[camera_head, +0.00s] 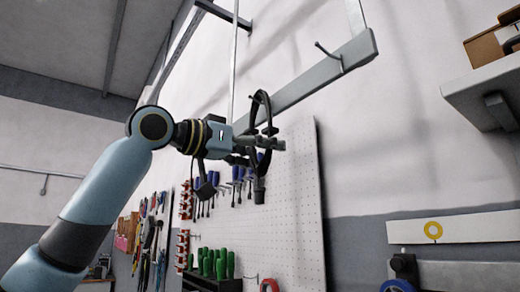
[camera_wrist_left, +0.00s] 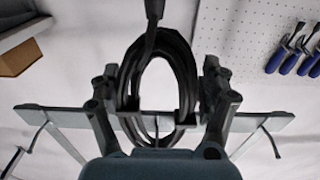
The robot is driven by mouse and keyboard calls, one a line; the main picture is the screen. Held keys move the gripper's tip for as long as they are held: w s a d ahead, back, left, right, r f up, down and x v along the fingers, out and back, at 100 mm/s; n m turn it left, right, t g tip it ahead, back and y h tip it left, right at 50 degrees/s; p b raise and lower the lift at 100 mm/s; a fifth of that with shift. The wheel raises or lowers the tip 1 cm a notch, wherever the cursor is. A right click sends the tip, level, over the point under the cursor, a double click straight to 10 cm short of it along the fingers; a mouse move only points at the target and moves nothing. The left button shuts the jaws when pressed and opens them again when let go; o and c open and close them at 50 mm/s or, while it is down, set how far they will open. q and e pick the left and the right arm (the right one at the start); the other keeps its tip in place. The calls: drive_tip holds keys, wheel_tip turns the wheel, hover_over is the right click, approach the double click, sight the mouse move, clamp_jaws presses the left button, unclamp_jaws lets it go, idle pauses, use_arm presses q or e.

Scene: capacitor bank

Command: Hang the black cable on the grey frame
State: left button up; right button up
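The black cable (camera_head: 267,108) is a coil held up in the air, with a plug end hanging below it. My left gripper (camera_head: 268,144) is shut on the cable. In the left wrist view the coil (camera_wrist_left: 182,62) stands between the two fingers of the gripper (camera_wrist_left: 158,112). The grey frame (camera_head: 305,84) is a long bar up on metal struts, with a thin hook near its right end. In the head view the cable overlaps the frame's lower left part; I cannot tell the depth gap. The frame (camera_wrist_left: 75,118) also shows behind the coil in the left wrist view. My right gripper is not in view.
A white pegboard (camera_head: 295,190) with screwdrivers stands on the wall below the frame. A shelf (camera_head: 490,85) with cardboard boxes is at the upper right. The wall between the frame and the shelf is clear.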

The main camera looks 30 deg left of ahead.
use_arm(q)
drive_tip(key=o, duration=0.3)
drive_tip(key=shift+r, duration=0.1)
drive_tip(key=shift+r, duration=0.1)
wheel_tip(320, 180, up, 10)
drive_tip(key=shift+f, duration=0.1)
idle(0.4)
